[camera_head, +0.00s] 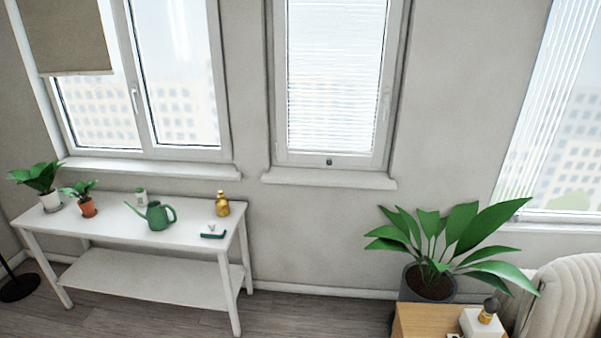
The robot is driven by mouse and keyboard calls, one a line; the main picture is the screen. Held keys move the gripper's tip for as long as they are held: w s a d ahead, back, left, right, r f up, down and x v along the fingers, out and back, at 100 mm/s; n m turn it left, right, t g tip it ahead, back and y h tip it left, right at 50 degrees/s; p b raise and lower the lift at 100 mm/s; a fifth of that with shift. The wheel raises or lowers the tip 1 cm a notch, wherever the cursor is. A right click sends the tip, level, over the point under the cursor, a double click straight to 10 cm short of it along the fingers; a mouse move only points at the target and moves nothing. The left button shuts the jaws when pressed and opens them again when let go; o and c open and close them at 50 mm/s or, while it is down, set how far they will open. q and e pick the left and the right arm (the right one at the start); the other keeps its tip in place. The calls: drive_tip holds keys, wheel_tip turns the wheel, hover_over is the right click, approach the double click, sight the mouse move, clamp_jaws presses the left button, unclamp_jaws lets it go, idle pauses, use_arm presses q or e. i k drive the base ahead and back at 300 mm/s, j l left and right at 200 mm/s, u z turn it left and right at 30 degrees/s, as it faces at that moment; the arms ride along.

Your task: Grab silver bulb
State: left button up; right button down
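A small dark grey, rounded bulb-like piece (491,305) with a gold base (485,317) stands on a white block (477,325) at the bottom right. It may be the silver bulb; its dark tone makes this hard to tell. The block sits on a wooden side table (419,320), cut off by the lower edge of the view. Neither of my grippers is in view.
A potted plant (440,245) stands behind the side table, its leaves reaching over it. A beige ribbed chair (570,295) is on the right. A white table (185,235) at left holds plants, a green watering can (157,215) and a gold bottle (222,206). Floor shows between.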

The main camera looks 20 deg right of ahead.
sight(491, 306)
drive_tip(key=i+z, duration=0.4)
drive_tip(key=i, duration=0.2)
drive_tip(key=i+j+z, duration=0.4)
drive_tip(key=i, duration=0.15)
drive_tip(key=i+z, duration=0.2)
drive_tip(key=z, duration=0.3)
drive_tip(key=i+z, duration=0.2)
drive_tip(key=z, duration=0.25)
drive_tip(key=i+j+z, duration=0.15)
drive_tip(key=z, duration=0.35)
drive_tip(key=i+j+z, duration=0.15)
drive_tip(key=z, duration=0.3)
drive_tip(key=i+j+z, duration=0.1)
drive_tip(key=j+z, duration=0.2)
drive_tip(key=z, duration=0.2)
